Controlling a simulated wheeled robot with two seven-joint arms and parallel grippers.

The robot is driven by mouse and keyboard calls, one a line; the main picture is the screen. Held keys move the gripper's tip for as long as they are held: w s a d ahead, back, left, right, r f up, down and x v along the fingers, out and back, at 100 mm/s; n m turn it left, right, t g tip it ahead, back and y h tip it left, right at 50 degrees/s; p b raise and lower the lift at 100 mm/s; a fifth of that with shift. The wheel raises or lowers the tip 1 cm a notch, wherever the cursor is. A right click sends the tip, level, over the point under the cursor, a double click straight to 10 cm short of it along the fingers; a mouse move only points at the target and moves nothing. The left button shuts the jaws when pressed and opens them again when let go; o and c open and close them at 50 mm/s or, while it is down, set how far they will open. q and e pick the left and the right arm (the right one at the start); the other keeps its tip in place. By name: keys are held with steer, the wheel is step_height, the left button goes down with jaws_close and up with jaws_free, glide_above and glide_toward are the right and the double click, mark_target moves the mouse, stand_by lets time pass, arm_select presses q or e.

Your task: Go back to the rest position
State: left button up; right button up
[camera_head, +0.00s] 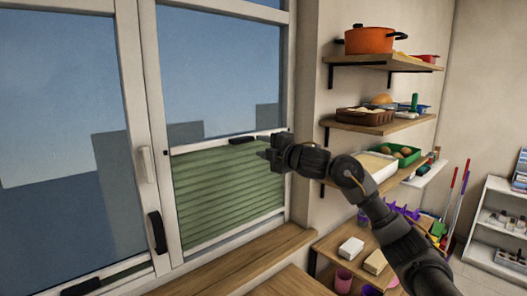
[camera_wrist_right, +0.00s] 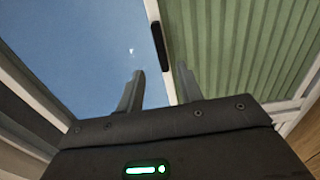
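My right arm comes in from the lower right of the head view. Its gripper (camera_head: 266,153) is in front of the window, near the top right of a green slatted blind (camera_head: 215,190). In the right wrist view the two fingers of the gripper (camera_wrist_right: 158,82) stand apart with nothing between them, so it is open. A black handle (camera_head: 241,140) on the blind's top rail lies just left of the gripper in the head view. The handle also shows in the wrist view (camera_wrist_right: 157,45), beyond the fingertips and apart from them. My left gripper is not in view.
Wall shelves right of the window hold an orange pot (camera_head: 369,40), a brown dish (camera_head: 365,116) and a green tray (camera_head: 400,154). My right forearm passes in front of the lower shelves. A wooden sill (camera_head: 240,262) runs below the window. A white rack (camera_head: 497,225) stands far right.

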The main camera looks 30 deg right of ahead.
stand_by(0.4)
steer(key=s+a+f+m+g+h, duration=0.1)
steer(key=s+a+f+m, duration=0.2)
steer(key=f, duration=0.7)
steer(key=s+a+f+m+g, duration=0.25)
steer(key=a+f, duration=0.25)
steer(key=f, duration=0.6)
steer(key=s+a+f+m+g+h, duration=0.1)
steer(key=s+a+f, duration=0.25)
steer(key=f, duration=0.65)
steer(key=s+a+f+m+g, duration=0.35)
steer(key=s+f+m, duration=0.25)
steer(key=s+f, duration=0.8)
steer(key=s+f+m+g, duration=0.3)
steer(key=s, duration=0.9)
steer(key=s+f+m+g, duration=0.2)
steer(key=s+f+g, duration=0.1)
steer(key=s, duration=0.8)
step_height(320, 180, down, 30)
steer(key=s+g+b, duration=0.2)
steer(key=s+b, duration=0.1)
steer(key=s+d+f+b, duration=0.1)
steer(key=s+d+f, duration=0.1)
steer(key=s+f, duration=1.3)
steer(key=shift+s+f+g+h, duration=0.2)
steer(key=shift+f+g+h, duration=0.2)
steer(key=shift+f, duration=0.3)
